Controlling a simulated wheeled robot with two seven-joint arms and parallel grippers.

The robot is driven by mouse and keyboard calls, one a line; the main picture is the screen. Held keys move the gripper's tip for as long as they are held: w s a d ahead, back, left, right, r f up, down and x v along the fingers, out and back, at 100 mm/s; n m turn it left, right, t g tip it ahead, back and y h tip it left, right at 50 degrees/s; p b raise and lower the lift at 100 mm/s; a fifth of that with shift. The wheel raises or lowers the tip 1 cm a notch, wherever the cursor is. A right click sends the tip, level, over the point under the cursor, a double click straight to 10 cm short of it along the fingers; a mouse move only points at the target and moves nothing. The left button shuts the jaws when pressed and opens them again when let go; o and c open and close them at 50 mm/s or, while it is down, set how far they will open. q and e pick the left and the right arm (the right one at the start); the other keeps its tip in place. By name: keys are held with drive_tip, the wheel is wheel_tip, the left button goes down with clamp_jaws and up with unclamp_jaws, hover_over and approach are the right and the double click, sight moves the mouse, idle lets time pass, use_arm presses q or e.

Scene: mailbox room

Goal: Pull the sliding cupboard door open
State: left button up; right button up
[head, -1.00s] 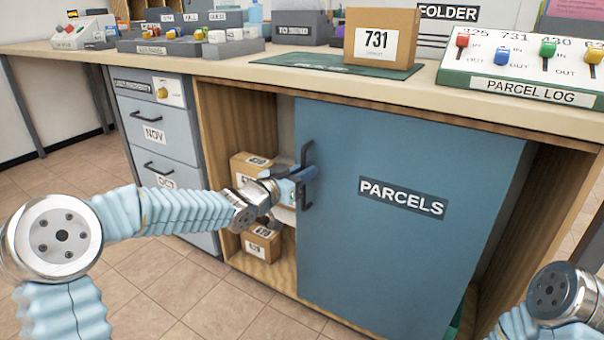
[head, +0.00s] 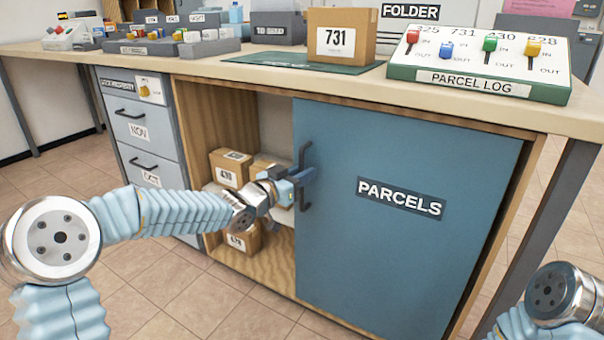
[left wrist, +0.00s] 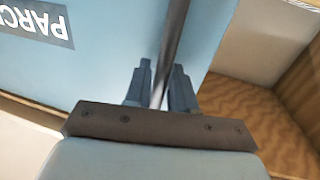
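The blue sliding cupboard door (head: 400,245) with the PARCELS label (head: 400,198) covers the right part of the cupboard; the left part stands open. Its dark upright handle (head: 305,178) is at the door's left edge. My left gripper (head: 300,178) is at this handle. In the left wrist view, the handle bar (left wrist: 174,45) runs between the two fingers of my left gripper (left wrist: 163,82), which are closed around it. The door (left wrist: 110,60) also shows there. My right gripper is out of view; only part of my right arm shows at bottom right.
Several cardboard parcels (head: 232,165) stand inside the open left part. A drawer unit (head: 140,130) adjoins the cupboard's left. On the countertop (head: 350,84) are parcel box 731 (head: 341,36) and the parcel log board (head: 480,62). The tiled floor in front is clear.

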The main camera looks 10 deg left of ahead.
use_arm(q)
drive_tip(key=shift+o, duration=0.6)
drive_tip(key=shift+a, duration=0.1)
drive_tip(key=p+v, duration=0.2)
drive_tip(key=v, duration=1.1)
drive_tip(key=shift+s+a, duration=0.2)
drive_tip(key=shift+s, duration=0.1)
